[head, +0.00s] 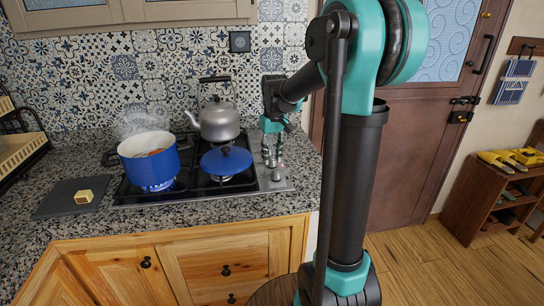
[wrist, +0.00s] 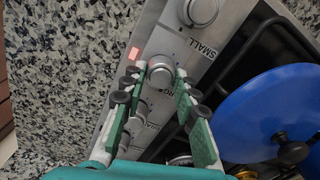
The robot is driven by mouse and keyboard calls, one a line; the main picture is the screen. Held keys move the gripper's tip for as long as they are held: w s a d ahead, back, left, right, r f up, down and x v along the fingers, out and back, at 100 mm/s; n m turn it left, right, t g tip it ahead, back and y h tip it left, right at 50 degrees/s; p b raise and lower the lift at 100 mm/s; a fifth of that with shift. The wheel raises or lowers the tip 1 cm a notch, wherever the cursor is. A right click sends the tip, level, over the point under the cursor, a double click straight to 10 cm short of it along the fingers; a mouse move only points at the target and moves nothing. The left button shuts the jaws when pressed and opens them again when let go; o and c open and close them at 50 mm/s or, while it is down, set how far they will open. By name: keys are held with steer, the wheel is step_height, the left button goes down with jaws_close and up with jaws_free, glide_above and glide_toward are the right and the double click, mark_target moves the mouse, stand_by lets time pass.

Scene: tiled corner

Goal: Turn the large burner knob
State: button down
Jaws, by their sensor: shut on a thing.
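The stove's control strip (wrist: 134,80) carries a row of round metal knobs. My gripper (wrist: 160,76) is shut on one burner knob (wrist: 160,66), with a finger on each side of it. Another knob (wrist: 200,12) sits above it in the wrist view, near the word SMALL. A further knob (wrist: 137,110) lies between the fingers, closer to the palm. In the head view my gripper (head: 270,150) points down over the strip at the stove's right end.
A steaming blue pot (head: 148,160) stands over a lit burner at the left. A grey kettle (head: 215,119) stands at the back. A blue lid (head: 226,160) lies close to my gripper; it also shows in the wrist view (wrist: 265,100). A dark board (head: 60,203) lies on the counter.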

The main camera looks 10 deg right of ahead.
steer(key=m, duration=0.5)
steer(key=shift+m, duration=0.3)
stand_by(0.4)
steer(key=c, duration=1.2)
jaws_free()
steer(key=shift+o, duration=0.2)
step_height(320, 180, up, 12)
steer(key=shift+d, duration=0.25)
steer(key=shift+s, duration=0.1)
